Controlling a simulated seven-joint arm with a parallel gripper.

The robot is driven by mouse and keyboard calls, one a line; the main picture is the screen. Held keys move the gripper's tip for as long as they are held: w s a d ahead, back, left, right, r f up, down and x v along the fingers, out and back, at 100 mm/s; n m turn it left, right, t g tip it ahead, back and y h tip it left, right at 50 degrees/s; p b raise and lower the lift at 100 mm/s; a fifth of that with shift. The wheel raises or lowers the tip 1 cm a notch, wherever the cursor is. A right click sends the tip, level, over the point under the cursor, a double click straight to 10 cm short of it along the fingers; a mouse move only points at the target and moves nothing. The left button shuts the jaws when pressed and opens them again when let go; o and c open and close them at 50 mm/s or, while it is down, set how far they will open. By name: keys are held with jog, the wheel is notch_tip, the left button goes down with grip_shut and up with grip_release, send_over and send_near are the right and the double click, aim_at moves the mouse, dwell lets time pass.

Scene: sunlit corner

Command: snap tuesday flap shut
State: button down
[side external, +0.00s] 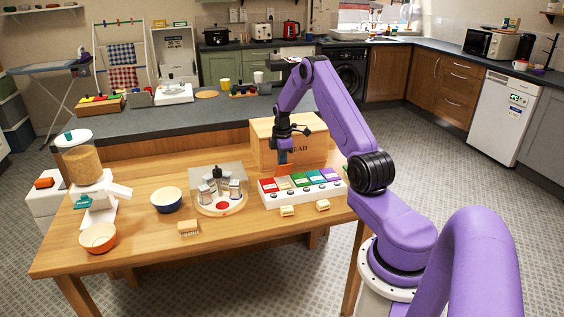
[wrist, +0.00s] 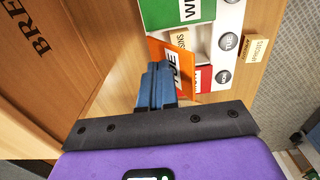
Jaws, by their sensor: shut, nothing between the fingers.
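The white pill organizer (side external: 305,198) stands on the wooden table with a row of coloured, labelled flaps. The orange Tuesday flap (wrist: 172,66) stands raised on its hinge, and its compartment (wrist: 198,44) is open. It also shows upright in the side view (side external: 285,170). The green Wednesday flap (wrist: 188,12) and the red flap (wrist: 190,84) beside it lie down. The round TUE button (wrist: 229,43) is on the front face. My gripper (wrist: 153,88) is shut and empty, with its fingertips close beside the orange flap's back; I cannot tell whether they touch.
A wooden bread box (side external: 290,140) stands close behind the organizer and my gripper. Two small labelled blocks (side external: 287,211) lie in front. A round tray of jars (side external: 219,205) and a blue bowl (side external: 167,199) are to the left. The table's front edge is near.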

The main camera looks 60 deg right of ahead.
aim_at(286, 176)
jog(key=shift+s+a+f, duration=0.3)
jog(key=shift+s+a, duration=0.3)
jog(key=shift+s+a+f, duration=0.25)
jog(key=shift+s+a, duration=0.3)
jog(key=shift+a, duration=0.05)
jog(key=shift+f, duration=0.15)
jog(key=shift+s+a+f, duration=0.25)
jog(key=shift+f, duration=0.2)
jog(key=shift+s+a+f, duration=0.25)
jog(key=shift+f, duration=0.35)
notch_tip(286, 176, up, 9)
dwell(0.9)
